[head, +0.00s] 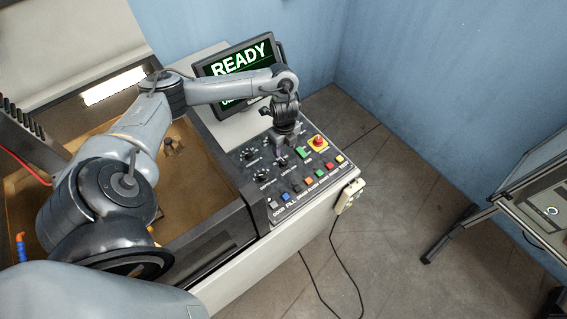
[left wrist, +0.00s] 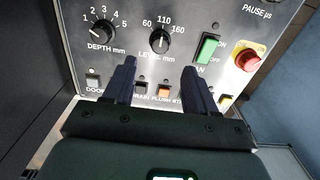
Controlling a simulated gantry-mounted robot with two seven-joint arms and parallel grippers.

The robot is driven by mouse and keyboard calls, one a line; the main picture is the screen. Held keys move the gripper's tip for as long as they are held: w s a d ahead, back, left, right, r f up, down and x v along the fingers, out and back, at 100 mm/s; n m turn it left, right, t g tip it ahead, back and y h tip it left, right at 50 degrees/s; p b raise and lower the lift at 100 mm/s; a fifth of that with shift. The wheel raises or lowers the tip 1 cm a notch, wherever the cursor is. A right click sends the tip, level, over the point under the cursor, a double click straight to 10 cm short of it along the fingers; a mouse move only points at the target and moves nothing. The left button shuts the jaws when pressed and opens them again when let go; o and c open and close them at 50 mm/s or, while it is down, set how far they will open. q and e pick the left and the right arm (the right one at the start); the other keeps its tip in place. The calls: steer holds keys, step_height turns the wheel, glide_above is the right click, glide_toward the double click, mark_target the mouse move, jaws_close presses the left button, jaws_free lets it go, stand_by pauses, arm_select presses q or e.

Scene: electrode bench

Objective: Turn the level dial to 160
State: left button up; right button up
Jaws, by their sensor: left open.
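The level dial (left wrist: 159,41) is a round black knob on the grey control panel, marked 60, 110 and 160 around its upper side. In the head view the level dial (head: 282,162) sits just below my left gripper (head: 284,147). In the left wrist view my left gripper (left wrist: 159,66) is open and empty. Its two dark fingers point toward the panel, below and to either side of the dial, and appear apart from it. My right gripper is not in view.
The depth dial (left wrist: 102,33) is left of the level dial; the green switch (left wrist: 207,49) and red emergency button (left wrist: 247,58) are right. Coloured push buttons line the panel's lower edge. The screen (head: 240,65) reads READY. A open tank lies left of the panel.

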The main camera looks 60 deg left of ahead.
mark_target(284, 161)
arm_select(q)
step_height(284, 161, down, 8)
steer(key=shift+f, duration=0.2)
stand_by(0.3)
jaws_close()
